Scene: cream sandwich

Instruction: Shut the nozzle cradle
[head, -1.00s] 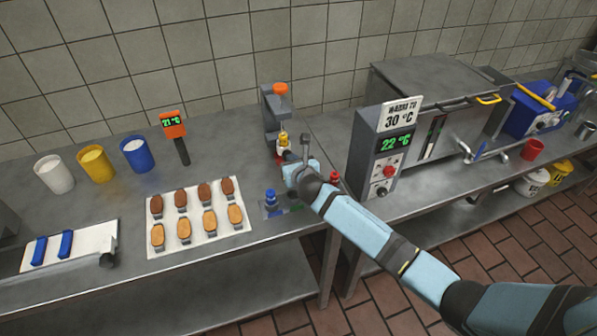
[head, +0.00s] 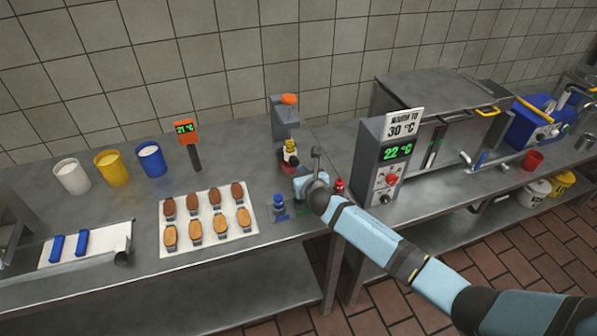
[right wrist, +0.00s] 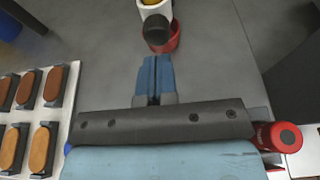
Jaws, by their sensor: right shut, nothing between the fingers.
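A grey upright stand (head: 283,118) with an orange top (head: 289,99) stands at the back of the counter; I take it for the nozzle cradle. A yellow nozzle-like part (head: 290,145) sits at its front, above a red part. In the right wrist view a white piece (right wrist: 155,10) with a dark round end hangs over a red cup-like part (right wrist: 168,40). My right gripper (head: 303,181) is just in front of the stand. Its blue fingers (right wrist: 153,70) are shut and empty, apart from the red part. I cannot tell whether the cradle is open.
A blue-topped bottle (head: 279,203) and a red-topped one (head: 339,186) stand near my right gripper. A tray of biscuits (head: 248,239) is on the left, with cups behind. A control box (head: 367,160) stands to the right.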

